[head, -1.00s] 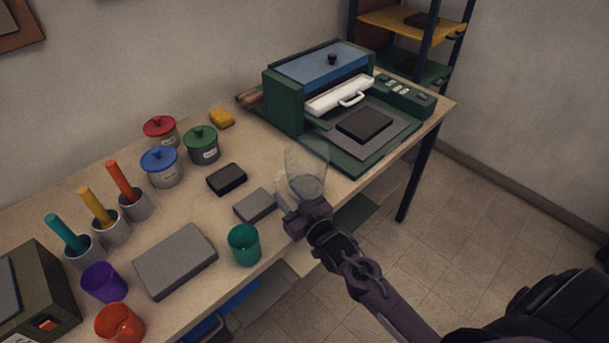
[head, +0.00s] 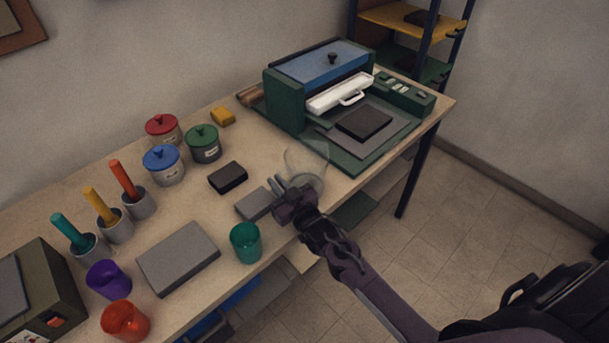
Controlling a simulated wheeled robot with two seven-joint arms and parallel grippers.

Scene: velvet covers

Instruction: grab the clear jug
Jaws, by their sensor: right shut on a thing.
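The clear jug (head: 307,165) stands upright on the bench, just left of the green machine's base. It is see-through and its outline is faint. My right gripper (head: 279,185) is at the jug's near left side, where the handle was visible earlier, and is shut on the jug. The fingers and wrist hide the handle and part of the jug's lower side. My left gripper is out of view.
A green cup (head: 245,243), a small grey block (head: 254,204) and a black block (head: 228,178) stand left of the gripper. The green machine (head: 284,103) is close behind the jug. Lidded pots (head: 163,166) stand farther left. The bench's front edge is close.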

